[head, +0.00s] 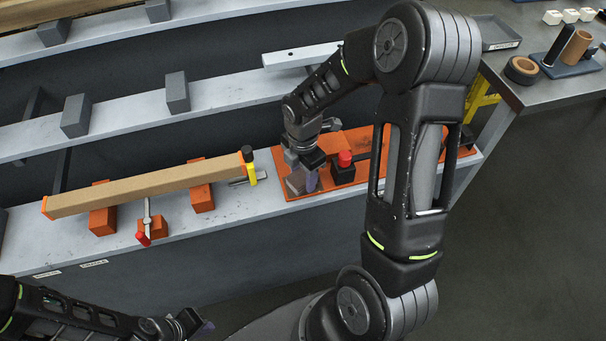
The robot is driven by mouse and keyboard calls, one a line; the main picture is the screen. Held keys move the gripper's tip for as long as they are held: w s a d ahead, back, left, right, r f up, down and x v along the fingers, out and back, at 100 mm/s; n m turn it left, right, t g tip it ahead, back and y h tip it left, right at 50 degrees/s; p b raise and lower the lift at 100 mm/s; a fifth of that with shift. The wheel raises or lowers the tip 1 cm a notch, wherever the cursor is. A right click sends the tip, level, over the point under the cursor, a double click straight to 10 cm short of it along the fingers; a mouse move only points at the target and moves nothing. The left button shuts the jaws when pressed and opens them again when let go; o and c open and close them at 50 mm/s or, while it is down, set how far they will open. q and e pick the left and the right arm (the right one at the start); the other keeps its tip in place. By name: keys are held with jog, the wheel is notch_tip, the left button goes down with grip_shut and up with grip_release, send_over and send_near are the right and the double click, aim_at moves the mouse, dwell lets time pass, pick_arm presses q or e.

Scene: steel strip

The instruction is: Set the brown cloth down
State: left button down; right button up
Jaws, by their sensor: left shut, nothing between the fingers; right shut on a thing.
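My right gripper (309,181) points down over the orange mat (326,187) on the near steel strip. It is shut on a small brownish piece, which seems to be the brown cloth (295,183). The cloth is low, at or just above the mat's left end; I cannot tell whether it touches. The fingers and the wrist hide part of it. My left gripper (203,327) is at the bottom edge of the view, shut and empty, away from the strip.
A black block with a red knob (345,159) stands just right of the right gripper. A long brown beam (145,187) lies on orange blocks (202,198) to the left, with a red-handled clamp (148,222) in front. My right arm hides much of the mat's right side.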

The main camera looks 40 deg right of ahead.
jog(key=shift+f, duration=0.3)
jog(key=o, duration=1.4)
jog(key=shift+o, duration=0.2)
jog(key=shift+r, duration=0.1)
notch_tip(320, 180, up, 8)
jog(key=shift+f, duration=0.1)
